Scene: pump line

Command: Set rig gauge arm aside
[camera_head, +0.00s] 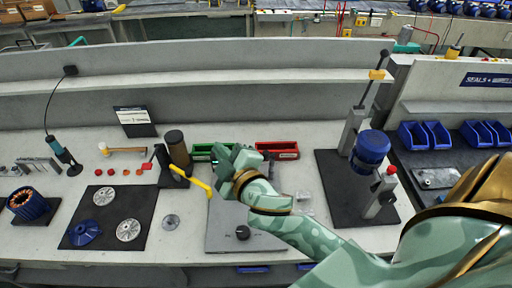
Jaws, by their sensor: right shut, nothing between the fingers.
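A yellow arm (198,185) sticks out from a dark stand beside a brown-black cylinder (177,148), left of the grey plate; it looks like the gauge arm, but I cannot be sure. My right gripper (226,160) is shut and empty. In the picture it sits just right of the yellow arm's end, over the back of the grey plate (225,238), and covers part of the bins behind. I cannot tell its height. My left gripper is not in view.
A green bin (202,151) and a red bin (284,150) stand behind my gripper. A dark mat (78,236) with metal discs lies left. A blue motor (370,148) stands right. A concrete ledge runs behind.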

